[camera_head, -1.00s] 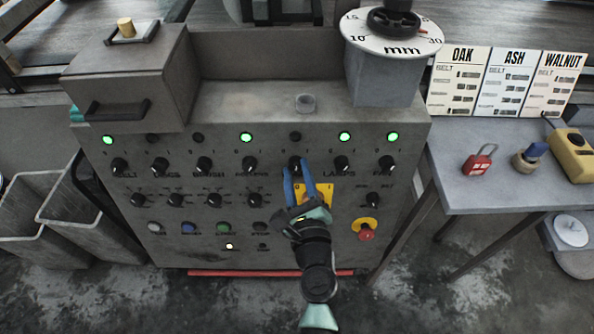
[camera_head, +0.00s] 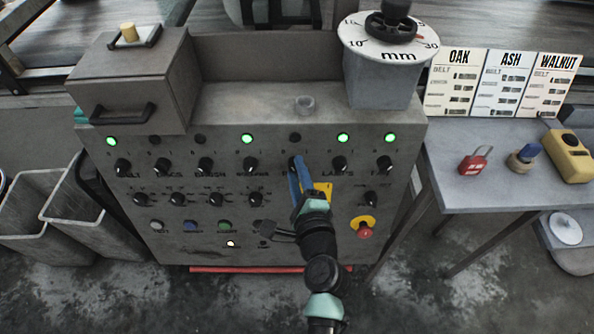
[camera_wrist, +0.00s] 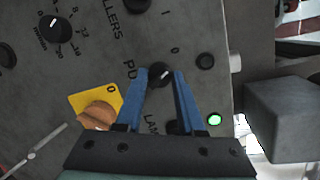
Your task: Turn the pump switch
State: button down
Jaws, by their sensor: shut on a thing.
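The pump switch (camera_wrist: 160,74) is a small black rotary knob in the upper row of the grey control panel (camera_head: 150,225), between the rollers and lamps knobs. In the head view my gripper (camera_head: 299,170) reaches the panel from below and hides most of the switch. The indicator (camera_head: 295,138) above it is dark.
A yellow plate with an orange-brown rotary switch (camera_wrist: 99,115) sits close to my fingers. The lamps knob (camera_head: 340,164) is to the right. A red emergency button (camera_head: 365,232) is lower right. A side table (camera_head: 490,190) holds a red padlock (camera_head: 476,159).

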dwell(0.4)
jog(key=c, duration=0.5)
grip_release()
jog(key=v, duration=1.3)
jog(key=shift+a, duration=0.1)
